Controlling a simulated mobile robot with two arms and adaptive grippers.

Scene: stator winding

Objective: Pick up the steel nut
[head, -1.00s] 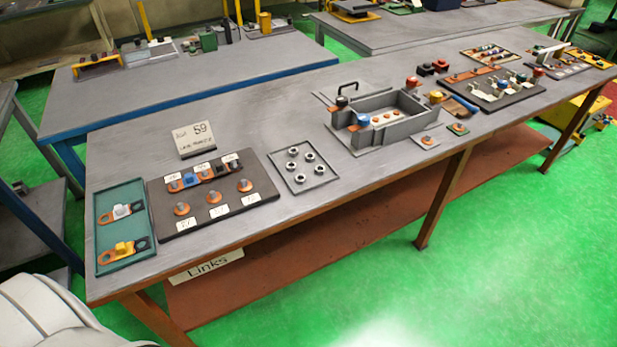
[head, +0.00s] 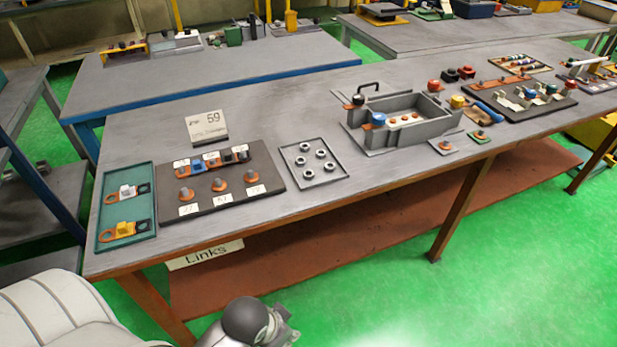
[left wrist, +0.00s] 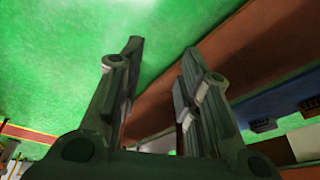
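In the head view a grey and black part of my arm shows at the bottom edge, below the table front; the fingers are not clear there. My right gripper is not in view.
Left of the nut tray is a dark board (head: 233,203) with terminals and labels, then a green tray (head: 113,190). A sign (head: 207,127) stands behind the board. A grey box fixture (head: 400,135) stands to the right. The table's front edge lies between my arm and the nuts.

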